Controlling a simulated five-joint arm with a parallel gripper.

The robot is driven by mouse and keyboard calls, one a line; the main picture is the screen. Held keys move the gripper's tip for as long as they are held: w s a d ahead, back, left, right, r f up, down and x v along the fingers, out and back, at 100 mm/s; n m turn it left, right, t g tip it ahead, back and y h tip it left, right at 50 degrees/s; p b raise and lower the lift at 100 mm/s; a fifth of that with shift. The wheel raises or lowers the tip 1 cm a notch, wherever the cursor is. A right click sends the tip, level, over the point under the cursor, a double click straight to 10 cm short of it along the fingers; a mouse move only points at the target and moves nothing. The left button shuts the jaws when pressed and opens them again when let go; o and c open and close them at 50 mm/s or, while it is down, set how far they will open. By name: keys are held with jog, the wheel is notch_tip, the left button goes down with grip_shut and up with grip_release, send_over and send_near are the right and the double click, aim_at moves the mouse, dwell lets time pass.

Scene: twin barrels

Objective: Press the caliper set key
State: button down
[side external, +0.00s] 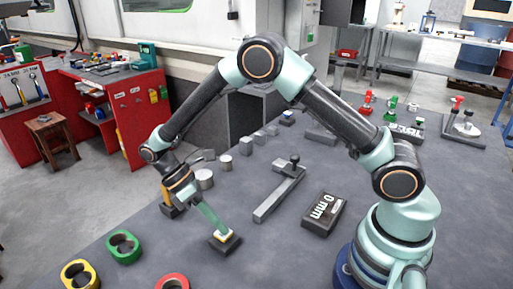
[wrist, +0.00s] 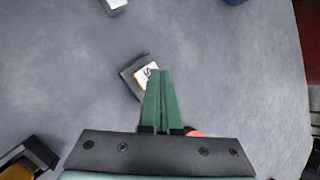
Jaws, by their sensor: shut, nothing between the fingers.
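A small dark block with a pale, orange-edged key (side external: 223,239) on top stands on the grey table in the side view. In the wrist view, the key (wrist: 143,74) shows part of a dark marking that starts with an S; the fingers hide the rest. My gripper (side external: 224,230) is shut and empty, pointing down with its green fingertips at the key. In the wrist view, the fingertips (wrist: 160,72) overlap the key's right side. I cannot tell whether they touch it. The grey caliper (side external: 280,190) lies behind, and a display box (side external: 323,213) reads "0 mm".
Another dark block with a yellow top (side external: 170,209) stands left of the key, partly behind my gripper. Grey cylinders (side external: 205,179) and blocks stand farther back.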

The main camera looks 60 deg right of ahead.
jog(key=shift+r, duration=0.95)
jog(key=shift+r, duration=2.5)
jog(key=shift+r, duration=0.1)
jog(key=s+d+r+m+t+y, duration=0.2)
jog(key=s+d+r+m+t, duration=0.3)
jog(key=d+r+m+t, duration=0.5)
notch_tip(320, 180, up, 3)
jog(key=m+t, duration=0.1)
jog(key=t, duration=0.1)
jog(key=shift+d+t, duration=0.3)
